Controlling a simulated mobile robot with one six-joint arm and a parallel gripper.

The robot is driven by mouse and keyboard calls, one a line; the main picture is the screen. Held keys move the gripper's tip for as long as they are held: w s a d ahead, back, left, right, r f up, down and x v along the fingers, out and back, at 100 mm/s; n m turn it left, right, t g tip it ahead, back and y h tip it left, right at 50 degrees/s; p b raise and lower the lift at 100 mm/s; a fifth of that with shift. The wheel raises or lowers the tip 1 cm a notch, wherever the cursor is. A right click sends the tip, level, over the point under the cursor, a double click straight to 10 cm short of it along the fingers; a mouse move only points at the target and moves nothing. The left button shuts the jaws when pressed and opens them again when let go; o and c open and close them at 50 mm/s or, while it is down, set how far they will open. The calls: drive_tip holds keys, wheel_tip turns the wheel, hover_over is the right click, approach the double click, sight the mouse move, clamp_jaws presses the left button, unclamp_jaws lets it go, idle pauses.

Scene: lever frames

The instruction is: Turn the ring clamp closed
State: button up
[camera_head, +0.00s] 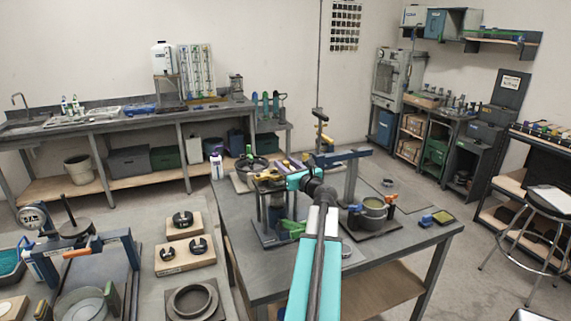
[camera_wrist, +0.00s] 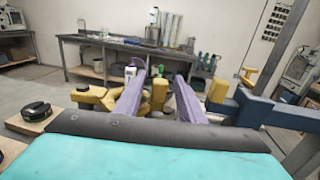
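A yellow lobed part (camera_wrist: 92,97), which may be the ring clamp, shows at the front of the wrist view. It also shows in the head view (camera_head: 269,178), on top of a dark stand on the middle table. My gripper (camera_wrist: 160,90) is at this part. Its two purple fingers are apart, with a yellow lug between them; I cannot tell if they touch it. In the head view my gripper (camera_head: 293,166) is partly hidden by my cyan wrist. A grey ring-shaped pot (camera_head: 372,209) with an orange lever (camera_head: 391,198) stands to the right on a dark plate.
A blue post with a side arm (camera_head: 350,172) rises just right of my gripper. A handwheel (camera_head: 250,166) stands behind it. A green lever (camera_head: 291,229) sits at the near side of the stand. The front right of the middle table (camera_head: 420,240) is mostly clear.

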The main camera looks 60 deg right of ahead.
drive_tip(key=shift+w, duration=0.15)
clamp_jaws()
